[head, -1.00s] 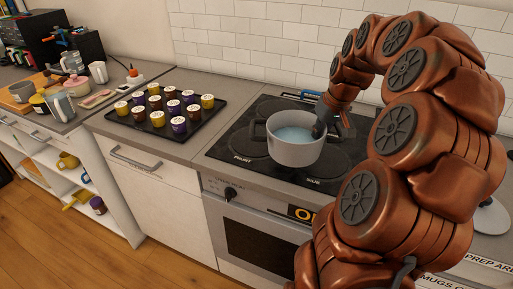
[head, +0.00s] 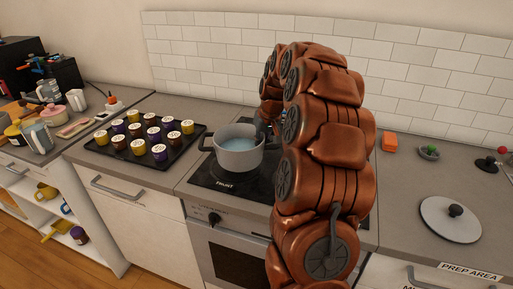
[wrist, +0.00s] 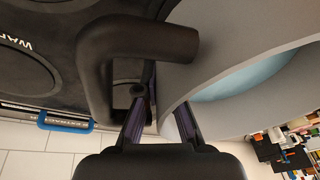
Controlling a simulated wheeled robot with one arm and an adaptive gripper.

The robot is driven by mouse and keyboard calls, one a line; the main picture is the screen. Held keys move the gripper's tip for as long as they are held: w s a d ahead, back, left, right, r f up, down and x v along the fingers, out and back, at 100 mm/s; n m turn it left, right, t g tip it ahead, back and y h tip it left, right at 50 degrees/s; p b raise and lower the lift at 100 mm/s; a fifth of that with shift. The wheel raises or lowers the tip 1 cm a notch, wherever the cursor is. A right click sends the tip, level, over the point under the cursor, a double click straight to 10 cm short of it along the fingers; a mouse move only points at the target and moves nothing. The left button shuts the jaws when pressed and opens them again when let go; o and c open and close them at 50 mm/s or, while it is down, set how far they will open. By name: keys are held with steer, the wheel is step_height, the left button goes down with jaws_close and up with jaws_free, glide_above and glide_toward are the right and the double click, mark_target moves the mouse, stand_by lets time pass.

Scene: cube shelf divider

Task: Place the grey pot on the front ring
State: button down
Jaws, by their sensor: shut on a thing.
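The grey pot (head: 237,158), with bluish liquid inside, is upright over the left part of the black cooktop (head: 204,179). In the head view I cannot tell whether its base touches the glass. The front ring, by the label FRONT (head: 225,184), is mostly hidden behind the pot.
A black tray (head: 117,159) of several jars stands left of the cooktop. A lid (head: 450,222), an orange block (head: 389,142) and a small green dish (head: 429,152) are on the right counter. A tiled wall (head: 430,80) stands behind. My arm hides the cooktop's right side.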

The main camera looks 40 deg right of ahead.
steer(key=shift+w+a, duration=0.1)
steer(key=shift+w, duration=0.8)
steer(key=shift+w+f+p, duration=0.1)
steer(key=shift+f+p, duration=0.1)
steer(key=shift+p, duration=0.15)
steer(key=shift+f+p, duration=0.5)
steer(key=shift+f, duration=1.05)
steer(key=shift+f, duration=0.1)
steer(key=c, duration=1.3)
jaws_free()
steer(key=shift+f, duration=0.1)
steer(key=b+v, duration=0.2)
steer(key=v, duration=0.9)
steer(key=shift+r, duration=0.2)
steer(key=shift+a+r, duration=0.1)
steer(key=shift+r, duration=0.3)
